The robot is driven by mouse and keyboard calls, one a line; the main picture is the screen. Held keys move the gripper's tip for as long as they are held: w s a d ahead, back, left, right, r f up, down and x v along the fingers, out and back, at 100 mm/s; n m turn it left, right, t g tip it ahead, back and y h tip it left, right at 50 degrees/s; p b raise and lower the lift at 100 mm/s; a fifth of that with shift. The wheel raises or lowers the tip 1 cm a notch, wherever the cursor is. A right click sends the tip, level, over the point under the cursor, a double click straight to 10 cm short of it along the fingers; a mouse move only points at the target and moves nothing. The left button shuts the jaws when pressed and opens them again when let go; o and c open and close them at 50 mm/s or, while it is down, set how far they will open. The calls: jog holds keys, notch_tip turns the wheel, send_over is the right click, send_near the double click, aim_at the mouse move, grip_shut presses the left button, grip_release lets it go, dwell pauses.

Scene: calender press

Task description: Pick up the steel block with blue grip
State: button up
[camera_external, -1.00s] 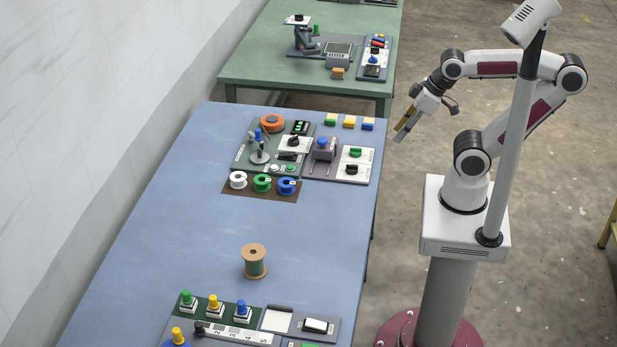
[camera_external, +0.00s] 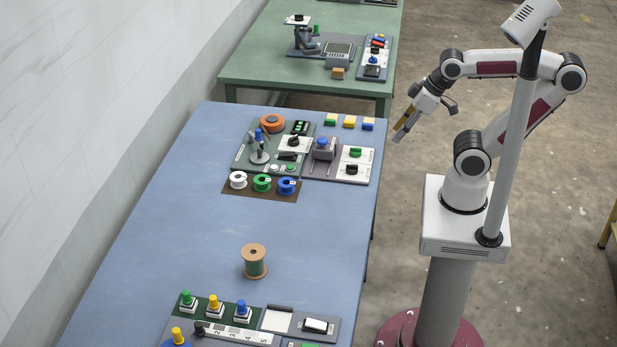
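A small pale block with a blue grip (camera_external: 241,312) stands upright on the green strip of the front board on the blue table. It is right of similar blocks with a yellow grip (camera_external: 214,307) and a green grip (camera_external: 187,302). Another blue knob (camera_external: 322,142) tops a grey block on the panel farther back; I cannot tell from this distance which block is steel. My gripper (camera_external: 402,128) is in the air beyond the table's right edge, far from both, pointing down and left.
A wooden spool (camera_external: 254,262) stands mid-table between the front board and the back panels. White, green and blue reels (camera_external: 262,183) sit on a brown strip. The left side of the blue table (camera_external: 150,235) is clear. A green table (camera_external: 270,65) stands behind.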

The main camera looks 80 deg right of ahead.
jog(key=w+a+n+t+y, duration=0.1)
jog(key=w+a+n, duration=0.1)
jog(key=w+a, duration=0.6)
jog(key=w+a+n+t+y, duration=0.1)
jog(key=w+a, duration=0.4)
jog(key=w, duration=0.6)
jog(key=w+a+n+t+y, duration=0.1)
jog(key=w+a+n+t, duration=0.1)
jog(key=w+a, duration=0.6)
jog(key=n+g+y, duration=0.2)
jog(key=n+y, duration=0.4)
jog(key=y, duration=0.2)
send_near(243, 304)
jog(key=shift+x, duration=1.2)
jog(key=shift+x, duration=1.3)
